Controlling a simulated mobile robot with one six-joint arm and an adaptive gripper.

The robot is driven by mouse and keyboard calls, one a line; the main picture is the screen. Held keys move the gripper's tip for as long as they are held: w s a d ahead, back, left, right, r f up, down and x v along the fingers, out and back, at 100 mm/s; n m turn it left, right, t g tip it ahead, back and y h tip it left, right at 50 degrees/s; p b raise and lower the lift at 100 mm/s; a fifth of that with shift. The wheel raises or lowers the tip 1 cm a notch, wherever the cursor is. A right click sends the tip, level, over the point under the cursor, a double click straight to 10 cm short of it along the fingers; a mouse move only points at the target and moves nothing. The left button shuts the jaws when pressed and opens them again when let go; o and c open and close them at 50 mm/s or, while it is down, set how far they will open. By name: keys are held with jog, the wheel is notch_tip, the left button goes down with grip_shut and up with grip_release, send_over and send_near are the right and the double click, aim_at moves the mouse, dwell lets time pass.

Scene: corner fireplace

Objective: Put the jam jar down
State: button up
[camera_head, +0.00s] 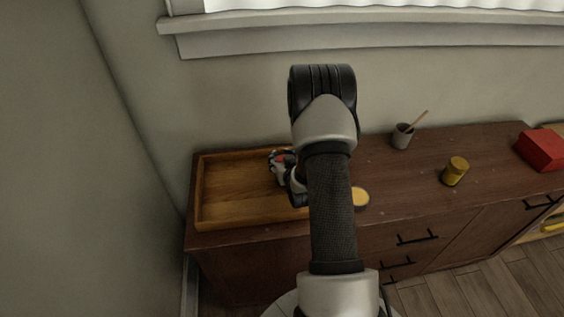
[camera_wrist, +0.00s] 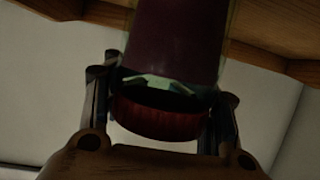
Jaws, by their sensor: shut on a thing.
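The jam jar (camera_wrist: 178,40) fills the upper middle of the wrist view, dark red with a ribbed red lid (camera_wrist: 158,120) towards my palm. My gripper (camera_wrist: 165,90) is shut on it, one finger on each side near the lid. In the head view my gripper (camera_head: 281,168) is over the right part of a shallow wooden tray (camera_head: 199,200), and a small red patch shows there. My arm hides the tray's right end and most of the jar. I cannot tell whether the jar touches the tray.
The tray is on a dark wooden sideboard (camera_head: 395,190); its left part is empty. To the right are a round tan-topped thing (camera_head: 361,198), partly behind my arm, a grey cup (camera_head: 402,137) with a stick, a yellow jar (camera_head: 455,171) and a red box (camera_head: 541,150). Walls stand behind and left.

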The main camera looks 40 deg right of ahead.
jog(key=shift+f, duration=0.5)
jog(key=shift+f, duration=0.15)
jog(key=o, duration=1.6)
jog(key=shift+c, duration=0.2)
